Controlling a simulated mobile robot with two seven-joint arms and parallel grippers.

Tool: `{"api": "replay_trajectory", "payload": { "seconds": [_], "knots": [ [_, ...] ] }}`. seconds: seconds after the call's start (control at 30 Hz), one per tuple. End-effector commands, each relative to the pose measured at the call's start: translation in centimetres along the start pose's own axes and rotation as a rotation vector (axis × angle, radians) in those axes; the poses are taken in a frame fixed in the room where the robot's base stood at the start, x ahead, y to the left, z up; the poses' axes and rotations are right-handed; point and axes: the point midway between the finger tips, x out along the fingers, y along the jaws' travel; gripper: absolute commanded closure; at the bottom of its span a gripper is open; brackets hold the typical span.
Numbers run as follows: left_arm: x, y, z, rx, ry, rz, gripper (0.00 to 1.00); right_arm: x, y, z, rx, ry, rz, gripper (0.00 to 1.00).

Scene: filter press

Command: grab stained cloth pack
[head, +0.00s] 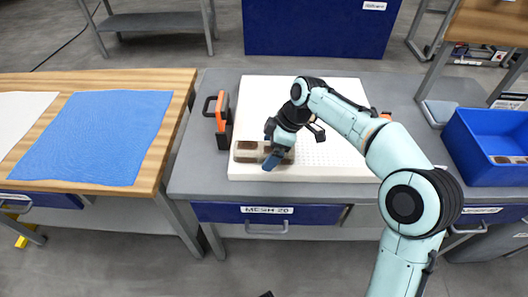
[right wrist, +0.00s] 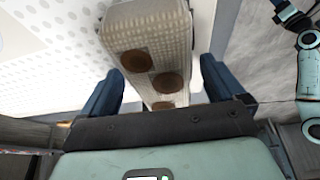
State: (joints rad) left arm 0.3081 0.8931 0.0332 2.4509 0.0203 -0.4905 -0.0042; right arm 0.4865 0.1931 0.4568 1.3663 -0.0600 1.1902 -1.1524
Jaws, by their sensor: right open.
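The stained cloth pack (head: 247,152) is a beige woven block with round brown stains. It lies near the front left corner of the white perforated plate (head: 345,157) on the grey bench. In the right wrist view the pack (right wrist: 150,42) shows its stains and extends between the two blue fingers. My right gripper (head: 280,155) is over the pack's right part in the head view and hides some of it. In the right wrist view the right gripper (right wrist: 160,88) is open, with a gap visible between each finger and the pack.
An orange and black clamp-like tool (head: 222,118) stands left of the plate. A blue bin (head: 488,150) with brown-stained packs is at the right. A wooden table (head: 170,85) with a blue cloth (head: 95,138) stands at the left. A drawer marked MESH 20 (head: 268,213) is below the bench edge.

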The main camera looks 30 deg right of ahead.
Motion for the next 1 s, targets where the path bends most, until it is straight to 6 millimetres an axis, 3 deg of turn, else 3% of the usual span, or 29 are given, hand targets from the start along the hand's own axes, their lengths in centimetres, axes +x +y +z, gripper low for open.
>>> {"api": "replay_trajectory", "payload": {
  "seconds": [0.03, 0.2, 0.67, 0.87, 1.0],
  "knots": [
    [0.0, 0.0, 0.0, 0.0, 0.0, 0.0, 0.57, -0.1, 0.0, 0.0, 0.0, 0.0, 0.0, 0.07],
    [0.0, 0.0, 0.0, 0.0, -0.001, 0.0, 0.57, -0.1, 0.0, 0.0, 0.0, 0.0, 0.0, 0.62],
    [-0.4, 0.2, 0.5, 0.001, -0.013, 0.001, 0.57, -1.1, 0.0, -0.4, -0.001, 0.001, 0.001, 0.63],
    [-1.7, 0.6, 2.1, 0.006, -0.059, 0.003, 0.57, -4.3, 0.0, -1.8, -0.003, 0.003, 0.004, 0.63],
    [-3.1, 1.0, 3.8, 0.009, -0.106, 0.004, 0.57, -8.0, 0.0, -3.4, -0.005, 0.006, 0.005, 0.63]
  ]
}}
